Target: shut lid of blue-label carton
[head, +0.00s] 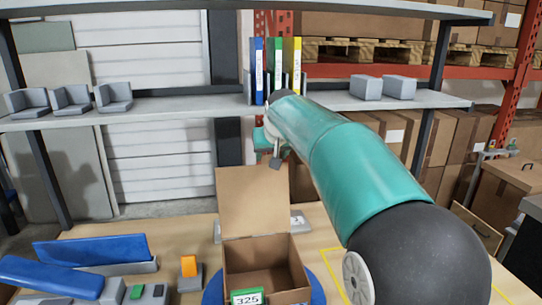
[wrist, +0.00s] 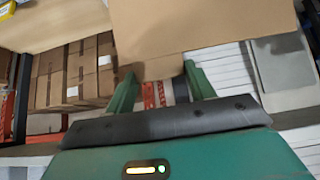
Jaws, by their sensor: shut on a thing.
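An open cardboard carton (head: 266,262) stands on a blue round base (head: 318,290) on the wooden table. Its front label (head: 247,297) reads 325 and has a green frame; I see no blue label on it. Its lid (head: 252,200) stands up at the back, about upright. My gripper (head: 272,150) is at the lid's top edge, partly hidden by my arm. In the wrist view the lid (wrist: 205,25) fills the top, and its edge lies between the two green fingers of my gripper (wrist: 159,70), shut on it.
Blue and grey trays (head: 90,250) and an orange block (head: 188,266) lie on the table to the left. A grey shelf (head: 180,112) with upright binders (head: 276,70) runs behind the carton. Stacked brown boxes (head: 455,135) stand behind at right.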

